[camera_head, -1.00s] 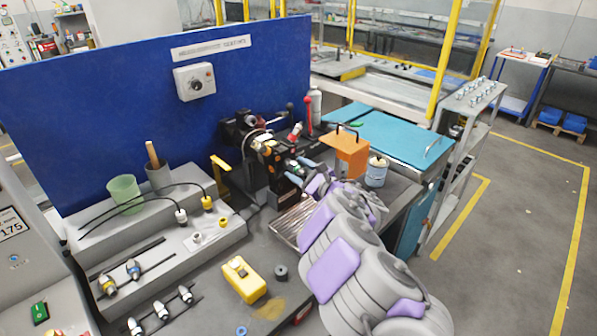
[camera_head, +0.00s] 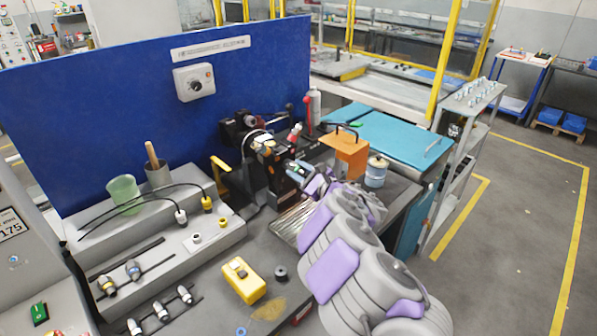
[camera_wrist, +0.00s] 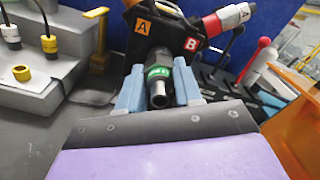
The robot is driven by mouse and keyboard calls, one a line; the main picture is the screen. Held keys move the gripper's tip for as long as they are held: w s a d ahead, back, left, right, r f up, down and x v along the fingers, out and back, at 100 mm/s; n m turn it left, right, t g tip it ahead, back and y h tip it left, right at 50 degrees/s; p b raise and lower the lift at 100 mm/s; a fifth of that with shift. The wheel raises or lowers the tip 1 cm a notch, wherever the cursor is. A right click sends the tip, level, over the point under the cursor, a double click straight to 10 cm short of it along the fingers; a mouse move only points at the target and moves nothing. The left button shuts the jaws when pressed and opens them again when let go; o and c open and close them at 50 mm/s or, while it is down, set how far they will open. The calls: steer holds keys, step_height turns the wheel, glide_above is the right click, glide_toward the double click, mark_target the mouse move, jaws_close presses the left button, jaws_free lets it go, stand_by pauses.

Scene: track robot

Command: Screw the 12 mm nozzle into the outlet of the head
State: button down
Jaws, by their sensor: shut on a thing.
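The nozzle is a dark cylinder with a green band (camera_wrist: 159,74) and an open metal end facing the wrist camera. My gripper (camera_wrist: 158,92) is shut on it, one light blue finger on each side. The head is a black block (camera_wrist: 150,38) with an orange A label and a red B label. The nozzle's far end meets the block below the A label; the outlet itself is hidden, so I cannot tell how deep it sits. In the head view my gripper (camera_head: 299,172) is at the front of the black head (camera_head: 275,165).
A red and white fitting (camera_wrist: 228,19) sits at the B side. An orange box (camera_head: 346,154) is right of my gripper. A grey stepped rack (camera_head: 165,235) with several fittings and a yellow case (camera_head: 243,281) lie left.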

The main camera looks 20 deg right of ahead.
stand_by(0.3)
steer(key=m+p, duration=0.1)
steer(key=m, duration=0.2)
steer(key=shift+r, duration=0.1)
steer(key=m+p, duration=0.1)
steer(key=m, duration=0.2)
steer(key=m+p, duration=0.2)
steer(key=m, duration=0.2)
steer(key=shift+m+p, duration=0.6)
steer(key=shift+m, duration=0.4)
